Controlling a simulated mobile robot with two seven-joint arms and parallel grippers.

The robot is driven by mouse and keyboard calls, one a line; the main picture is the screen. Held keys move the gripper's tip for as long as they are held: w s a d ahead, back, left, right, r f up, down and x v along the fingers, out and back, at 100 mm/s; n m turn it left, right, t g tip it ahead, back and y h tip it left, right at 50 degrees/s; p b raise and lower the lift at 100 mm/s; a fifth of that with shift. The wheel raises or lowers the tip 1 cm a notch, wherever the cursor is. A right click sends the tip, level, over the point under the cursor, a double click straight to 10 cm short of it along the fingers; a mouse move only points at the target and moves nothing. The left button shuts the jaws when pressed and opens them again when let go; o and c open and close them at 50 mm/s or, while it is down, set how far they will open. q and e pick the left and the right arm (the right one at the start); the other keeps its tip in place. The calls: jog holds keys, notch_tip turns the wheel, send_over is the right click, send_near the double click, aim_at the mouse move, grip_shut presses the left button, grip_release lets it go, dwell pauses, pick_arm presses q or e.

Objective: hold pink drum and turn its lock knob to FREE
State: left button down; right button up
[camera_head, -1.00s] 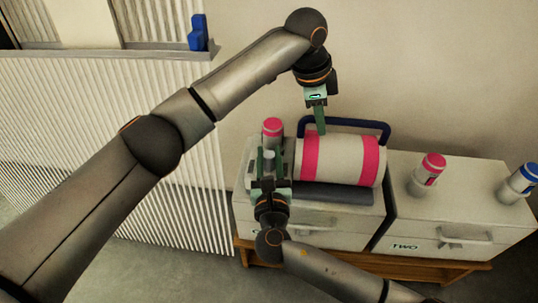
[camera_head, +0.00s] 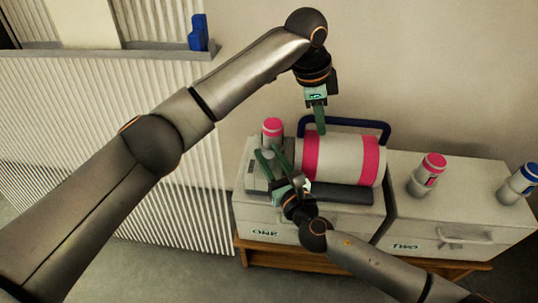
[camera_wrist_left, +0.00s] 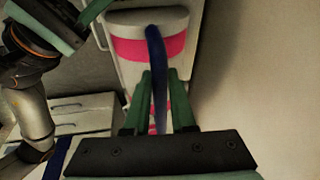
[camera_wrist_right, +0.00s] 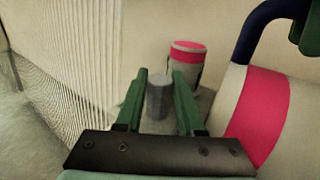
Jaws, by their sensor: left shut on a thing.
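The pink drum (camera_head: 340,158), white with two pink bands, lies on its side on the box marked ONE; its left wrist view shows a pink band (camera_wrist_left: 150,47). My left gripper (camera_head: 320,130) comes from above and is shut on its dark blue handle (camera_head: 355,122), also seen between the fingers in the left wrist view (camera_wrist_left: 155,60). My right gripper (camera_head: 271,153) is at the drum's left end, tilted. Its fingers are apart, with a grey round knob (camera_wrist_right: 158,98) between or just beyond them. I cannot read any marking on the knob.
A pink-capped bottle (camera_wrist_right: 187,62) stands close behind the knob. Another pink-capped bottle (camera_head: 428,175) and a blue-capped one (camera_head: 518,183) stand on box TWO (camera_head: 400,205) at right. A ribbed white panel (camera_head: 110,140) is at left.

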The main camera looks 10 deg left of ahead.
jog(key=o, duration=0.4)
jog(key=shift+c, duration=0.2)
jog(key=shift+h, duration=0.3)
jog(key=m+t+h, duration=0.1)
jog(key=m+h, duration=0.1)
jog(key=h, duration=0.1)
jog(key=m+t+h, duration=0.1)
jog(key=m+h, duration=0.1)
jog(key=h, duration=0.1)
jog(key=shift+a+m+t, duration=0.15)
jog(key=shift+m+t, duration=0.15)
jog(key=s+d, duration=0.2)
jog(key=s, duration=1)
jog(key=w+d+r+m+t+y, duration=0.1)
jog(key=w+d+r+m, duration=0.3)
jog(key=d+r+m, duration=0.5)
jog(key=s+d+r+m+y, duration=0.2)
jog(key=s+r+m+y, duration=0.1)
jog(key=r+m, duration=0.3)
jog(key=s+d+r+m+t+y, duration=0.1)
jog(key=s+d+r+m+y, duration=0.2)
jog(key=r+m, duration=0.4)
jog(key=s+m+y, duration=0.1)
jog(key=m+y, duration=0.1)
jog(key=m, duration=0.2)
jog(key=shift+s+d+m+y, duration=0.25)
jog(key=shift+m+y, duration=0.05)
